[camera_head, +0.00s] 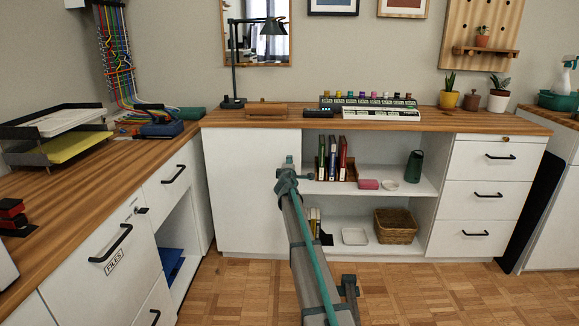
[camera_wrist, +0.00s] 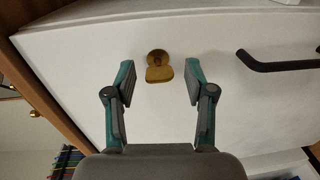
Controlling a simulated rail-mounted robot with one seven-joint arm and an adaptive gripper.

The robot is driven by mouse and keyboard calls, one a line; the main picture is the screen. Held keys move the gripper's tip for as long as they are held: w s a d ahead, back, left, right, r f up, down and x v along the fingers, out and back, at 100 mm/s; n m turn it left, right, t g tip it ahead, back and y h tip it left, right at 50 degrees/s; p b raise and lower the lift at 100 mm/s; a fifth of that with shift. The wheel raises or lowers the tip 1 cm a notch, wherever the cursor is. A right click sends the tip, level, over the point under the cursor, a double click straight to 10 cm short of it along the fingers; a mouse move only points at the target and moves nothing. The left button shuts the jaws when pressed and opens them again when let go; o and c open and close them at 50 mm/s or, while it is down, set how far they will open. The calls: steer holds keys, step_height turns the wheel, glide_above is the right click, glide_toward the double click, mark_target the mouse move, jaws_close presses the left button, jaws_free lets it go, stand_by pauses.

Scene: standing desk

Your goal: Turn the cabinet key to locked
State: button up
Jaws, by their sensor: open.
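In the wrist view a brass key (camera_wrist: 159,73) with a flat rounded bow sits in a round brass lock (camera_wrist: 158,57) on a white front panel (camera_wrist: 215,40). My gripper (camera_wrist: 160,78) is open, with one finger on each side of the key. A gap shows on both sides, and neither finger touches it. The bow hangs below the lock in the picture. In the head view my arm reaches towards the back cabinet; I cannot make out the fingers or the key between them there.
A black bar handle (camera_wrist: 285,65) is right of the key on the same panel. A wooden edge (camera_wrist: 45,95) runs down the left. In the head view, drawers (camera_head: 487,187) stand right of open shelves (camera_head: 405,189) with books and a basket (camera_head: 395,226).

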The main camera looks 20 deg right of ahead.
steer(key=f+v, duration=0.1)
steer(key=v, duration=1)
steer(key=shift+r, duration=0.45)
steer(key=shift+s, duration=0.1)
